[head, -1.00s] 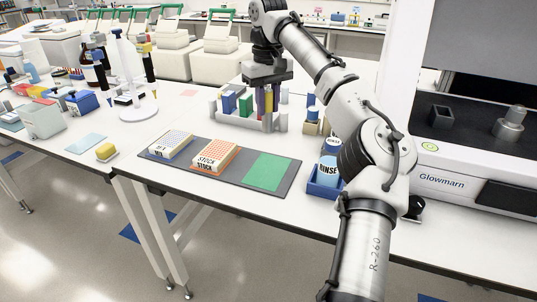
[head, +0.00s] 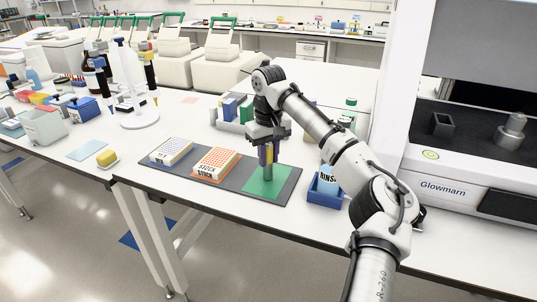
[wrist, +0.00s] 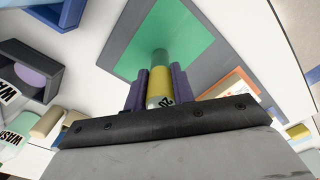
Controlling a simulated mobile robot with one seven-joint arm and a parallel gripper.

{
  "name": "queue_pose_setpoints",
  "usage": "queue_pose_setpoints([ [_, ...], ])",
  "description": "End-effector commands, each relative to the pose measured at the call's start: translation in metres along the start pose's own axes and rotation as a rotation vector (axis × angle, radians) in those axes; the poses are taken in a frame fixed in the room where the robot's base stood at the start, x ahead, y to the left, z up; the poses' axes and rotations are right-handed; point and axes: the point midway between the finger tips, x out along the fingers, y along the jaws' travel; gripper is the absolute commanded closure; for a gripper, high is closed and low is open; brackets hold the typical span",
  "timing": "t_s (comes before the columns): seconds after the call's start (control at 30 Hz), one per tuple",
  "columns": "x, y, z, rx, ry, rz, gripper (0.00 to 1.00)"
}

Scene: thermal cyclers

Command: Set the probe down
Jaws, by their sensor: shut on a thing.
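The probe is a slim upright cylinder with a yellow band and a grey lower end (head: 268,172). My gripper (head: 266,154) is shut on it, with purple fingers on either side. The probe's lower end is over the green square (head: 257,188) on the dark grey mat (head: 228,181). I cannot tell whether it touches the square. The green square also shows in the wrist view (wrist: 185,35).
A blue tray with a rinse bottle (head: 325,194) stands right of the mat. A grey holder (head: 236,126) is behind my gripper. The Glowmarn machine (head: 465,190) stands at right.

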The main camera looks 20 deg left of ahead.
Motion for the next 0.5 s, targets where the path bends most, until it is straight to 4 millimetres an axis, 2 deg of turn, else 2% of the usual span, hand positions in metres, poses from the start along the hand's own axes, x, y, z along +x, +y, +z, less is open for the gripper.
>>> queue_pose_setpoints([
  [0.17, 0.0022, -0.0004, 0.0000, -0.001, -0.001, -0.001, 0.99],
  [0.2, 0.0018, -0.0003, -0.0001, -0.001, -0.001, 0.000, 0.70],
  [0.33, 0.0018, -0.0003, -0.0001, -0.001, -0.001, 0.000, 0.54],
  [0.5, 0.0017, -0.0002, 0.0000, -0.001, -0.001, 0.000, 0.54],
])
